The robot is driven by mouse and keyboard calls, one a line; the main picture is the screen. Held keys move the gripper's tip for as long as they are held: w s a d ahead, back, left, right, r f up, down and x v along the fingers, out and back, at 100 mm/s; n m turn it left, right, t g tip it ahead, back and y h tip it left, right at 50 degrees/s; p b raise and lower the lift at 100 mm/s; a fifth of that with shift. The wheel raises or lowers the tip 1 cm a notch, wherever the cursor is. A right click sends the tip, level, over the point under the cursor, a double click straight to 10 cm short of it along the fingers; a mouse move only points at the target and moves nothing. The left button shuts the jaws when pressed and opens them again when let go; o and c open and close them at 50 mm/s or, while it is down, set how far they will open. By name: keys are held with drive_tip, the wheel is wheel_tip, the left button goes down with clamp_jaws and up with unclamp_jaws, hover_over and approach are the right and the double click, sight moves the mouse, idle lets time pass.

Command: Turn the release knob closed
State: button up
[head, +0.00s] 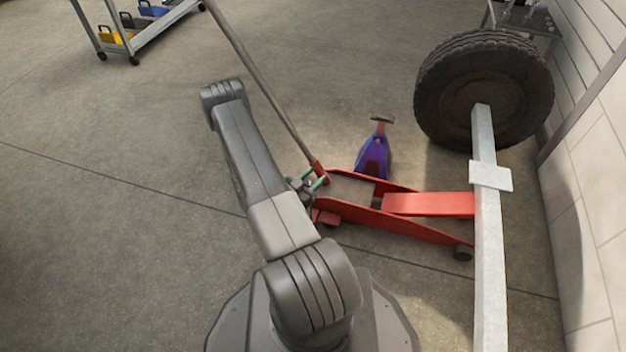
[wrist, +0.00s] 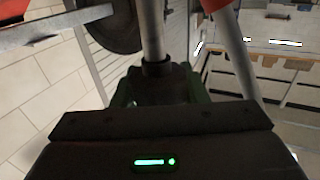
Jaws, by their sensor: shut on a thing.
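A red floor jack (head: 410,219) stands on the concrete floor, its arm reaching under a grey trailer beam. Its long grey handle (head: 262,85) slants up to the left from a red socket at the jack's rear. My gripper (head: 314,184) is beside that socket, its green fingertips close together. In the wrist view, my gripper (wrist: 157,88) is shut on a dark knob (wrist: 157,69) at the end of a grey shaft. The knob's lower part is hidden between the fingers and the gripper body. In the head view the knob is hidden, and its turn angle cannot be told.
A trailer wheel (head: 432,95) and the grey beam (head: 488,245) are at the right, near the wall. A cart (head: 165,22) stands at the top left. The floor at the left is clear.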

drive_tip(key=shift+s+d+m+g+h+b, duration=0.15)
drive_tip(key=shift+m+g+h+b, duration=0.6)
drive_tip(key=shift+m+g+h, duration=0.45)
drive_tip(key=shift+s+d+m+g+h+b, duration=0.15)
drive_tip(key=shift+m+g+h+b, duration=0.65)
drive_tip(key=shift+g, duration=0.6)
drive_tip(key=shift+a, duration=0.1)
drive_tip(key=o, duration=1)
drive_tip(key=shift+c, duration=0.2)
drive_tip(key=p+v, duration=0.3)
drive_tip(key=v, duration=1)
drive_tip(key=shift+a+p, duration=0.35)
drive_tip(key=shift+a, duration=0.05)
